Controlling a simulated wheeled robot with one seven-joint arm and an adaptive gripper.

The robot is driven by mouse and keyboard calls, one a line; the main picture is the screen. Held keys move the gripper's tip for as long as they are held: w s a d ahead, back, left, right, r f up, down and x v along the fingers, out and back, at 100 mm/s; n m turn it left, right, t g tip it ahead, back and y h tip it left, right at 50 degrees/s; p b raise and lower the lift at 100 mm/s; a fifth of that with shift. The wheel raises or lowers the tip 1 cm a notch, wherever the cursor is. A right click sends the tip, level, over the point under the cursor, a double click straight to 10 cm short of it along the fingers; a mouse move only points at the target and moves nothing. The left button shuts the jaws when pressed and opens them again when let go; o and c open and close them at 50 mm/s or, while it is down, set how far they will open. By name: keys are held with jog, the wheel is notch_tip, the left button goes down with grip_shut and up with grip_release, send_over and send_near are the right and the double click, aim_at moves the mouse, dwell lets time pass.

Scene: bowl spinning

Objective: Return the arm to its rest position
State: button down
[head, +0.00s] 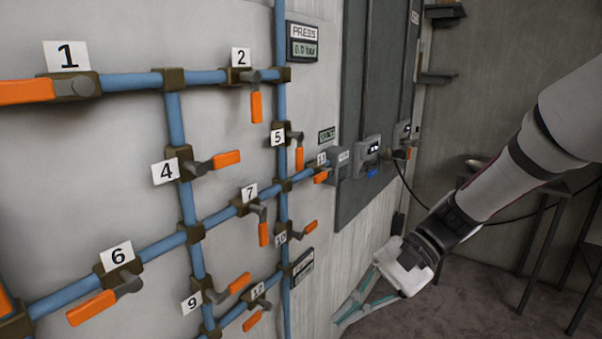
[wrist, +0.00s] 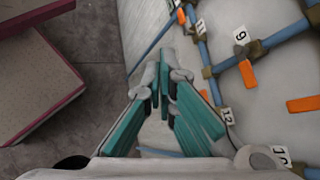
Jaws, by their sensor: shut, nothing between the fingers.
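My gripper (head: 345,312) hangs from my white and dark arm at the lower right of the head view, to the right of the pipe panel and apart from the valve handles. In the wrist view my gripper (wrist: 163,82) points away from the camera, with its teal fingers shut and nothing between them. My arm reaches in from the right edge of the head view and slopes down to the left.
A wall panel carries blue pipes (head: 140,80) with several numbered valves and orange handles (head: 92,308). A grey box (head: 367,152) with a cable is mounted behind. A dark-legged table (head: 535,250) stands at right. Floor (head: 470,300) beneath the arm is open.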

jog(key=s+d+r+n+t+h, duration=0.3)
jog(key=s+d+r+t+h, duration=0.1)
jog(key=s+d+h, duration=0.1)
jog(key=s+d+r+n+t+h, duration=0.4)
jog(key=s+d+h, duration=0.1)
jog(key=s, duration=0.5)
jog(key=shift+s+d+r+h+p, duration=0.15)
jog(key=shift+d+r+h+p, duration=0.2)
jog(key=shift+d, duration=0.55)
jog(key=shift+f, duration=0.1)
